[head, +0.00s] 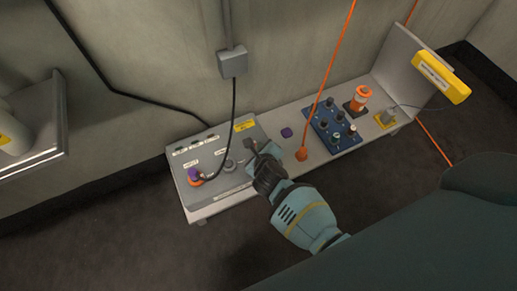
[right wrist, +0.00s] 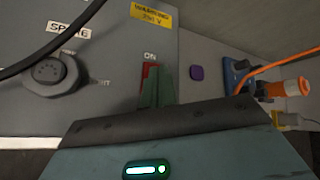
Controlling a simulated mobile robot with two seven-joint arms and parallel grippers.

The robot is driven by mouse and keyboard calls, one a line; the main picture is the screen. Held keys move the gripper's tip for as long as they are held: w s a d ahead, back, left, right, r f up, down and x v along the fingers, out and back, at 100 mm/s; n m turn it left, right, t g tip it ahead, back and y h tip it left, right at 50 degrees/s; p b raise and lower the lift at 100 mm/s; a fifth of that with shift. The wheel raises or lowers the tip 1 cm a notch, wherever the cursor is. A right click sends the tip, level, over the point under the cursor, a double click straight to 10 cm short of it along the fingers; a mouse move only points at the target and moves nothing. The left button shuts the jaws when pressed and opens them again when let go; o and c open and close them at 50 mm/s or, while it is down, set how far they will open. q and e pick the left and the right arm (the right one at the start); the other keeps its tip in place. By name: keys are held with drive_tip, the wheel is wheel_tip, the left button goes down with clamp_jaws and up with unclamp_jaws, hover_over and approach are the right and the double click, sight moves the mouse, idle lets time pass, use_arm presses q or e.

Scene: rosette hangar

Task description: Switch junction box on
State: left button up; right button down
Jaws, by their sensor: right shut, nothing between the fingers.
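The junction box (head: 238,180) is a grey box with labels on the left part of a low bench against the wall. In the right wrist view its grey panel (right wrist: 115,60) shows a red switch (right wrist: 150,72) below the word ON. My right gripper (head: 257,149) is shut and empty over the box's right side. In the right wrist view its fingertips (right wrist: 157,88) are in front of the switch and hide its lower part. I cannot tell whether they touch it or which way the switch is set. My left gripper is not in view.
A round connector (right wrist: 52,73) sits left of the switch. On the bench's right are a blue block (head: 334,130) with black pegs and an orange canister (head: 360,97).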

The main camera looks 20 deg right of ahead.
drive_tip(key=shift+f, duration=0.6)
idle(0.6)
drive_tip(key=shift+s+r+p, duration=0.1)
drive_tip(key=shift+r+p, duration=0.2)
drive_tip(key=shift+r, duration=0.2)
